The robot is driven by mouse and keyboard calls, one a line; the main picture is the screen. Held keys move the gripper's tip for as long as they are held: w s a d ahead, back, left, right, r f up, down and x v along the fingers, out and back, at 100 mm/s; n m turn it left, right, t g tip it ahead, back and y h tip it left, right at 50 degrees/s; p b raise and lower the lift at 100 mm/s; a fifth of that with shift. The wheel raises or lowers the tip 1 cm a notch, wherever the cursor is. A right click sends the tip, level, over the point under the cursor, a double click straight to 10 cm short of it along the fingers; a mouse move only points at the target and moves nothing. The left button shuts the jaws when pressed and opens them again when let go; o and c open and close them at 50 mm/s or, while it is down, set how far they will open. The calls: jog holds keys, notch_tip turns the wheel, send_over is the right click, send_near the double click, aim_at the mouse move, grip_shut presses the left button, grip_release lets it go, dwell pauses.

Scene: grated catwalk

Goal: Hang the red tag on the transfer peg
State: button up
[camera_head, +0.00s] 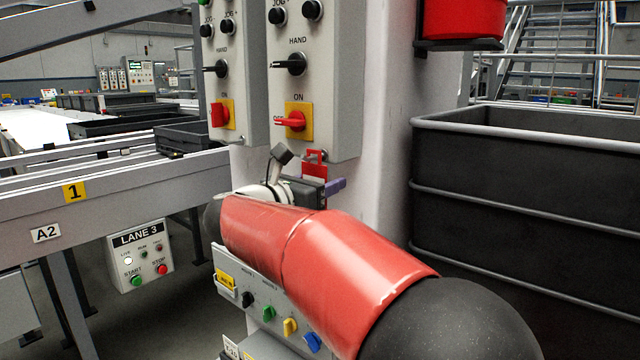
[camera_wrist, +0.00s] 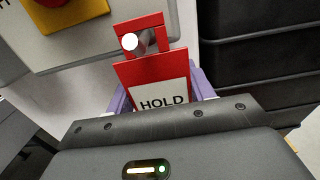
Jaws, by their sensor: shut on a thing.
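The red tag (camera_wrist: 126,72) has a white face reading HOLD and a square loop at its top. It also shows in the head view (camera_head: 314,170), below the lower right corner of the right switch panel. My gripper (camera_head: 318,186), with purple fingers, is shut on the lower part of the tag. A metal peg (camera_wrist: 131,42) with a round bright end shows at the loop's opening in the wrist view. Its end overlaps the loop's left bar, and it appears to pass through the opening. The tag's lower edge is hidden by my gripper.
Two grey switch panels (camera_head: 342,80) with red-and-yellow switches are on the pale column, just above my gripper. A black bin (camera_head: 520,215) stands at right. A red container (camera_head: 460,18) is above. A LANE 3 box (camera_head: 140,257) and conveyor are at left.

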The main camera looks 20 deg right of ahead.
jog(key=o, duration=1.3)
jog(key=s+a+r+n+t+y+p, duration=0.2)
jog(key=s+a+n+t+y, duration=0.25)
jog(key=n+y, duration=0.65)
jog(key=s+a+r+n+t+y+p, duration=0.1)
jog(key=s+a+r+n+t+y, duration=0.3)
jog(key=n, duration=1.3)
jog(key=s+d+f+n+g+p, duration=0.1)
jog(key=s+d+f+n+g, duration=0.1)
jog(key=s+f+n+g, duration=0.2)
jog(key=s+d+f+n+g+p, duration=0.1)
jog(key=s+d+f+n+g, duration=0.1)
jog(key=s+f+n+g, duration=0.3)
jog(key=s+d+f+n+g+p, duration=0.1)
jog(key=s+f+n+g, duration=0.3)
jog(key=s+f+n, duration=0.5)
jog(key=shift+s+d+f+n+g, duration=0.15)
jog(key=shift+s+d+f, duration=0.1)
jog(key=shift+s+f, duration=0.6)
jog(key=shift+s+d+f+n, duration=0.1)
jog(key=shift+s+d+f, duration=0.3)
jog(key=shift+f, duration=0.7)
jog(key=shift+s+d+f+n+g, duration=0.1)
jog(key=shift+s+f+n, duration=0.05)
jog(key=shift+s+f, duration=0.75)
